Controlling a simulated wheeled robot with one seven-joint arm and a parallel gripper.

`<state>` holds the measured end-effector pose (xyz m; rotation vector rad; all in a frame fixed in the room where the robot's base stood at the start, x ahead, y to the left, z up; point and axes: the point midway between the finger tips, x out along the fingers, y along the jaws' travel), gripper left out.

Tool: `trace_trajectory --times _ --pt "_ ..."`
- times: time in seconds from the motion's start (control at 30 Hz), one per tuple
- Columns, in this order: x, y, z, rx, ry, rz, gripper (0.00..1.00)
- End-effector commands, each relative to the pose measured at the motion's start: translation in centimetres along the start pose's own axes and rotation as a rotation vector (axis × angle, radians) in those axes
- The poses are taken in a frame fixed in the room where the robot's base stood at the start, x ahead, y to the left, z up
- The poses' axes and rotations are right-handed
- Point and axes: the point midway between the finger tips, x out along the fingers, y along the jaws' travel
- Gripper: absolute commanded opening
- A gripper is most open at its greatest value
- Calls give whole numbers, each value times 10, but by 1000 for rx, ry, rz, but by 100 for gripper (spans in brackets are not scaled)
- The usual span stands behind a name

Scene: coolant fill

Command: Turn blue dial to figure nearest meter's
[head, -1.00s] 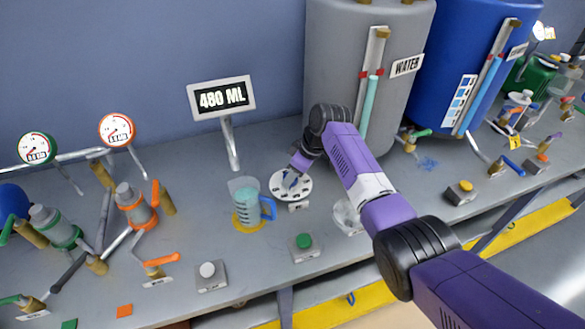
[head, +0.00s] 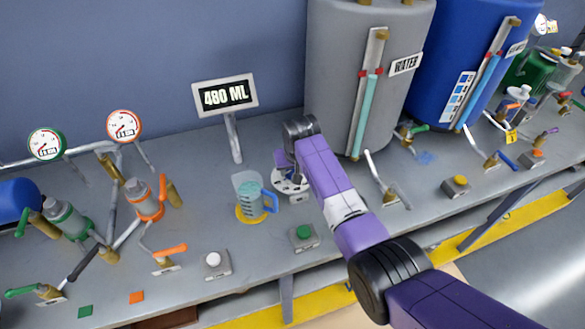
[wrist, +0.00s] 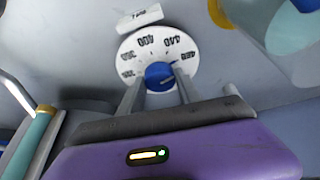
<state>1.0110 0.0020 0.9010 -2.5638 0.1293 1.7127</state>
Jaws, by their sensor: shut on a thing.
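The blue dial (wrist: 158,74) is a knob at the middle of a round white plate (wrist: 133,52) marked with black figures, including 400, 440 and what looks like 480. The figures appear upside down in the wrist view. My gripper (wrist: 160,80) is shut on the blue dial, one finger on each side. I cannot clearly tell which figure the dial points to. In the head view my gripper (head: 290,166) covers most of the dial, and part of the white plate (head: 291,188) shows. The meter (head: 225,95) on a post behind reads 480 ML.
A measuring jug (head: 250,196) with a blue handle stands on a yellow ring just left of the plate. A green button box (head: 304,237) is in front. The grey WATER tank (head: 345,75) stands behind my arm. Orange and green valves (head: 147,202) are at the left.

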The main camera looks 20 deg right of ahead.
Motion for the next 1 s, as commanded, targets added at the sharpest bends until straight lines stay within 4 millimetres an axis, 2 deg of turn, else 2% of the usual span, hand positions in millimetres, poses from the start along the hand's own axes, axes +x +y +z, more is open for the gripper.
trace_trajectory --times 0.3,0.87,0.9,1.0 --pt "0 -1 -1 118 1 48 1" --pt "0 -1 -1 145 1 59 1" --pt "0 -1 -1 145 1 59 47" --pt "0 -1 -1 145 1 59 63"
